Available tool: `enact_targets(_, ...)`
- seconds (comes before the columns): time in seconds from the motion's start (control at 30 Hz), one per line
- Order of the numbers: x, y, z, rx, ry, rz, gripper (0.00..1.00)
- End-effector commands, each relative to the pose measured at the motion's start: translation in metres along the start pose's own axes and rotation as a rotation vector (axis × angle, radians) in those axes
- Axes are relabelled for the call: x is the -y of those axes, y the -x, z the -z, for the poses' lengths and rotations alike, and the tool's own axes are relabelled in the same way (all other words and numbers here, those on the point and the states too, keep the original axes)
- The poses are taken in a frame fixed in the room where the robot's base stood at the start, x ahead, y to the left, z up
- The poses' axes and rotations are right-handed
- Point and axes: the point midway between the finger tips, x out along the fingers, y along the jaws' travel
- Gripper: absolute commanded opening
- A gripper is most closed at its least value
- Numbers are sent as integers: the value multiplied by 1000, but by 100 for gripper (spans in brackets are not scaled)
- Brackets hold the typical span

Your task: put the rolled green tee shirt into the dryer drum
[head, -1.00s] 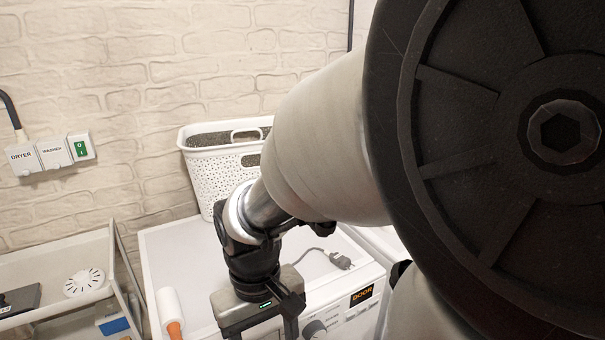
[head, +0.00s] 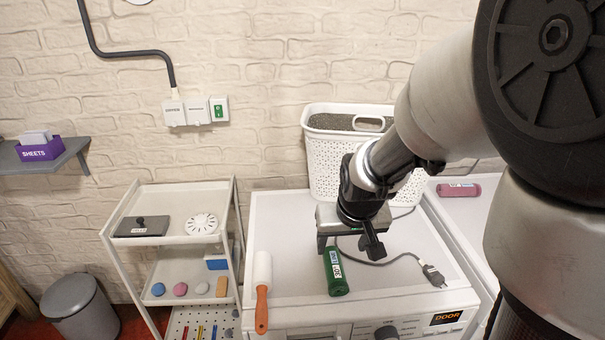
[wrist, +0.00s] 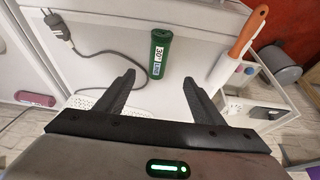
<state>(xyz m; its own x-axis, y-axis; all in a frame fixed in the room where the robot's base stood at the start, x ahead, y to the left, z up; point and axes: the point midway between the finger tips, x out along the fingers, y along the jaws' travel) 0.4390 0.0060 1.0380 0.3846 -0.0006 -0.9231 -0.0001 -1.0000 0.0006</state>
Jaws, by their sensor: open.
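The rolled green tee shirt (head: 335,272) lies on the white top of a front-loading machine (head: 285,225), near its front edge, with a white label on it. My gripper (head: 347,246) is above the machine top, close to the roll, and is open and empty. In the wrist view the green roll (wrist: 160,55) lies ahead, between the lines of the two open fingers (wrist: 158,80), apart from them. The machine's front panel has a knob and a DOOR label (head: 446,318). The dryer drum is not in view.
A lint roller (head: 262,290) lies left of the roll; a cable with a plug (head: 432,275) lies right of it. A white basket (head: 322,160) stands behind. A maroon roll (head: 458,190) lies on the neighbouring machine. A shelf cart (head: 150,255) stands left.

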Motion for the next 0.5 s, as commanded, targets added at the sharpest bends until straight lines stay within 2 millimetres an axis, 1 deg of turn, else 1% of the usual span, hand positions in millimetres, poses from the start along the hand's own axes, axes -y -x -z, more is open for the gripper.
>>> enact_targets(0.03,-1,-18,-3,5,-2,-3,62)
enact_targets(0.3,-1,-76,-3,4,-3,-2,62)
enact_targets(0.4,-1,-90,-2,2,-2,-1,62)
enact_targets(0.5,-1,-98,-2,2,-2,0,62)
